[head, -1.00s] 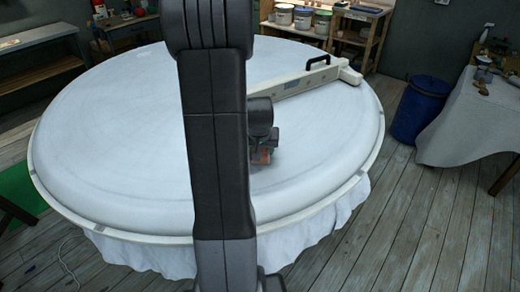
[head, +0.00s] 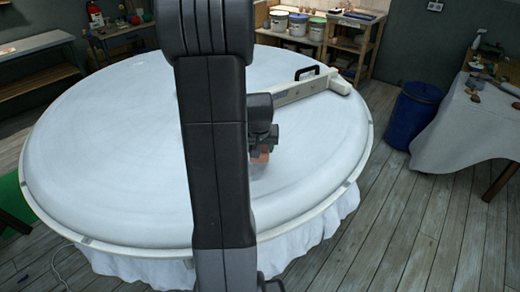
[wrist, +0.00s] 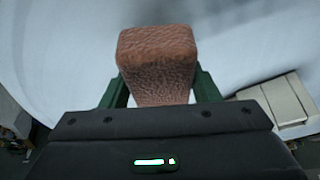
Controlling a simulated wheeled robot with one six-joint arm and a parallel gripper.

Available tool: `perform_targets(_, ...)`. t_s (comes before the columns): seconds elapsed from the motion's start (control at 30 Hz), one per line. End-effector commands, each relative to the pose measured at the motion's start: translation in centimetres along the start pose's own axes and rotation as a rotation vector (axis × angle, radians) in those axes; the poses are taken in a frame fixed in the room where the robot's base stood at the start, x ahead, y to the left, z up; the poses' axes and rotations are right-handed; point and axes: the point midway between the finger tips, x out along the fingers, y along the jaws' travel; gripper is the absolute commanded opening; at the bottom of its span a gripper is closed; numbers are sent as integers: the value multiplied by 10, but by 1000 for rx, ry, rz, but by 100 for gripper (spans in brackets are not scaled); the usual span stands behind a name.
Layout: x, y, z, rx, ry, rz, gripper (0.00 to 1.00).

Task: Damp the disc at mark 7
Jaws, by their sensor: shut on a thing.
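The large white plaster disc (head: 110,160) lies flat on a round, cloth-skirted stand. My gripper (head: 262,150) is over its right-hand part, just right of my dark arm. It is shut on a brown, rough-textured sponge (wrist: 157,60), which sits between the green fingers in the wrist view. The sponge's lower end is close to the disc surface, with a soft dark patch below; I cannot tell whether it touches. Small tabs show on the disc's rim (head: 347,184), but no number is readable, so I cannot tell which is mark 7. My arm hides the disc's middle.
A pale beam (head: 310,88) with a black handle lies across the disc's far right. A blue bin (head: 413,115) and a cloth-covered table (head: 465,130) stand to the right. Shelves with tubs (head: 300,25) are behind. The wooden floor at front right is clear.

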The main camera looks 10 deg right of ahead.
Motion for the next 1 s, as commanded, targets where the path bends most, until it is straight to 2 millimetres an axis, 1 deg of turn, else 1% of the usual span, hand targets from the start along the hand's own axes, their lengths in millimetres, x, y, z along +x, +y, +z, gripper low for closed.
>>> perform_targets(0.03, -8, 0, -4, -1, 2, 0, 34)
perform_targets(0.3, -27, -2, -12, -1, 1, -1, 34)
perform_targets(1.0, -28, -2, -12, -2, 1, -1, 34)
